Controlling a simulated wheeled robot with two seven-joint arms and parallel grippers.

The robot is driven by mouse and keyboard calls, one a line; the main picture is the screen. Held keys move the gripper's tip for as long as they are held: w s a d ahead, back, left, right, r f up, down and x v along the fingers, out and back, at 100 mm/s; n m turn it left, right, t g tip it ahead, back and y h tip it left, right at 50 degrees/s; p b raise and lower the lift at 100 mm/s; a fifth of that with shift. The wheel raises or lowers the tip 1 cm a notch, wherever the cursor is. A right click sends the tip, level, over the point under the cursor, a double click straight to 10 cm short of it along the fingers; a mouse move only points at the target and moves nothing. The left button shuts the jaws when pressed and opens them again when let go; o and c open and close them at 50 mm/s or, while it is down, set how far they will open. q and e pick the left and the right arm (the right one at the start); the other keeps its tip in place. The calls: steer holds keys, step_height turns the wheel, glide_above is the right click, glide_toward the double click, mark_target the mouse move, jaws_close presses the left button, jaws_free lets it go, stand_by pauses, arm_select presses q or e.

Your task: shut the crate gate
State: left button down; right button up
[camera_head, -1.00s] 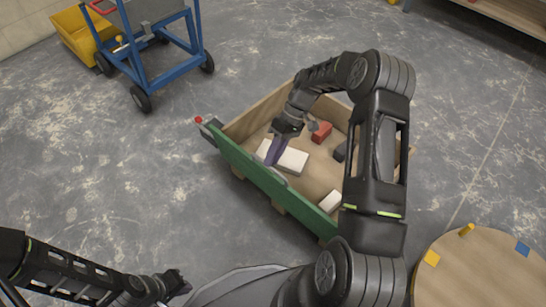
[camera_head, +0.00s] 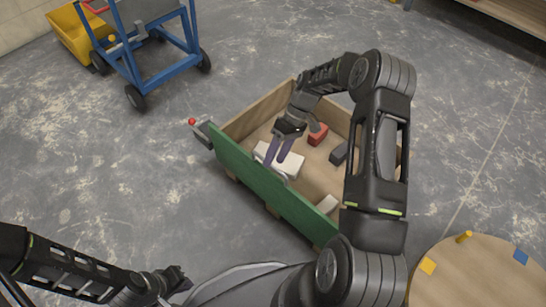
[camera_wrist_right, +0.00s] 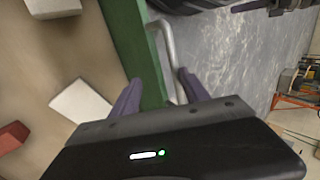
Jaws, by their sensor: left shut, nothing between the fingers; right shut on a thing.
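The green gate (camera_head: 262,190) runs along the near side of the wooden crate (camera_head: 258,110) and stands about upright, with its outer face showing in the head view. It also shows in the right wrist view (camera_wrist_right: 128,38). A grey handle (camera_wrist_right: 167,50) loops from the gate. My right gripper (camera_head: 277,161) is shut on the gate handle at the top edge; in the wrist view (camera_wrist_right: 160,85) its purple fingers sit either side of the gate edge and handle. A grey latch with a red knob (camera_head: 192,122) is at the gate's left end. My left gripper (camera_head: 182,281) is shut and empty, low left.
White blocks (camera_head: 291,164), a red block (camera_head: 318,135) and a dark block (camera_head: 339,154) lie in the crate. A blue cart (camera_head: 160,77) and yellow tub (camera_head: 70,35) stand back left. A round table (camera_head: 480,275) is at lower right. Floor left of the crate is clear.

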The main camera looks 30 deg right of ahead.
steer(key=shift+d, duration=0.5)
steer(key=p+v, duration=0.2)
steer(key=v, duration=0.5)
steer(key=shift+a+r, duration=0.2)
steer(key=shift+r, duration=0.1)
steer(key=shift+a, duration=0.1)
